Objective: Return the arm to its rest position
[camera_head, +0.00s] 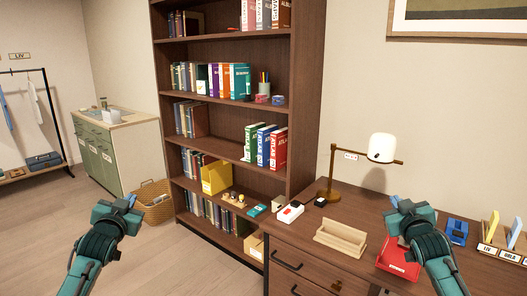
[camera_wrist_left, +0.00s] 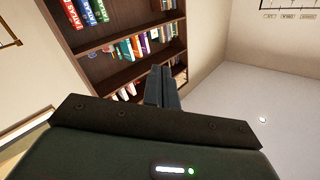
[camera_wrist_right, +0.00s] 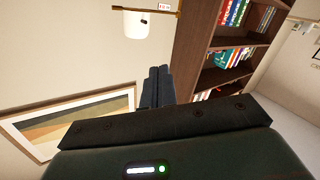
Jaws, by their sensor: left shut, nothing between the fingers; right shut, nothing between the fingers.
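My left gripper (camera_head: 130,202) is raised in the lower left of the head view, in front of the bookcase and over the floor. Its fingers (camera_wrist_left: 162,88) are shut and empty in the left wrist view. My right gripper (camera_head: 396,203) is raised over the desk at the right of the head view, in front of the red tray. Its fingers (camera_wrist_right: 157,87) are shut and empty in the right wrist view. Neither gripper appears to touch anything.
A tall bookcase (camera_head: 222,120) with books stands at centre. The desk (camera_head: 350,205) holds a lamp (camera_head: 382,148), a wooden holder (camera_head: 341,236), a red tray (camera_head: 398,257) and file holders (camera_head: 503,240). A wicker basket (camera_head: 153,200) stands left. The floor at lower left is clear.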

